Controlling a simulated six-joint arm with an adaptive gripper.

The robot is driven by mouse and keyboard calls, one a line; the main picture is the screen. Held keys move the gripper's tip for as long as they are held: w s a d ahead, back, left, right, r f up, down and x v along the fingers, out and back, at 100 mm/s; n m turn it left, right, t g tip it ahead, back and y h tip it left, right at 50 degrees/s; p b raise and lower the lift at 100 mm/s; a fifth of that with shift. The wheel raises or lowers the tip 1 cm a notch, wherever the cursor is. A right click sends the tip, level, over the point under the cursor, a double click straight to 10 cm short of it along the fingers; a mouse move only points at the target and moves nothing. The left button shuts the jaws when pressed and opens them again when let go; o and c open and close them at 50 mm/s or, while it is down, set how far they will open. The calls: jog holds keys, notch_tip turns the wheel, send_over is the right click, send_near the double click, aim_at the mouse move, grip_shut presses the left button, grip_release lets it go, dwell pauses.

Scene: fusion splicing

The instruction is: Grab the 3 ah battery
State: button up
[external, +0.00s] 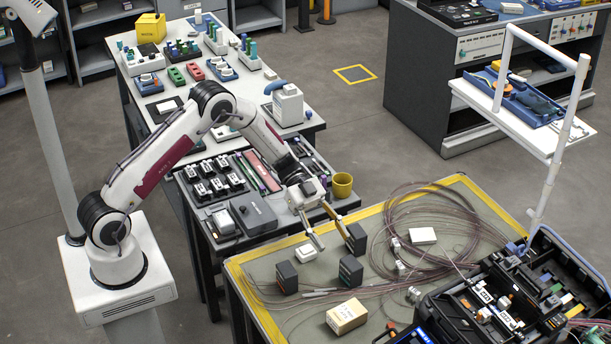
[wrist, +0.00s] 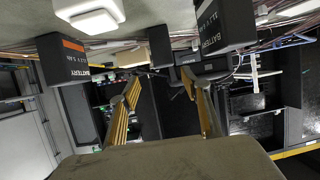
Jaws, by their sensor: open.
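Three dark battery blocks stand on the mat: one at left (external: 287,277), one in the middle (external: 351,270) with coloured side marks, and one behind it (external: 356,238). My gripper (external: 330,232) is open and empty above the mat, one fingertip close to the rear block; contact is unclear. The wrist view is upside down. It shows a block with an orange stripe and "BATTERY" lettering (wrist: 70,60), another lettered block (wrist: 222,28), and a plain dark block (wrist: 160,46) beyond my open fingers (wrist: 160,82). I cannot read which is 3 Ah.
A small white box (external: 306,253) lies near the batteries. A tan carton (external: 346,317) sits in front. Coiled fibre cables (external: 430,225) cover the mat's right side, beside a black open case (external: 500,305). A yellow cup (external: 342,185) stands behind my gripper.

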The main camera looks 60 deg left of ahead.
aim_at(347, 257)
jog(key=shift+d, duration=0.1)
jog(key=shift+x, duration=1.25)
jog(key=shift+f, duration=0.1)
jog(key=shift+w+f+x, duration=0.15)
jog(key=shift+w+x, duration=0.05)
jog(key=shift+x, duration=1.05)
jog(key=shift+w+f+x, duration=0.15)
jog(key=shift+w+x, duration=0.05)
jog(key=shift+x, duration=1.1)
grip_shut()
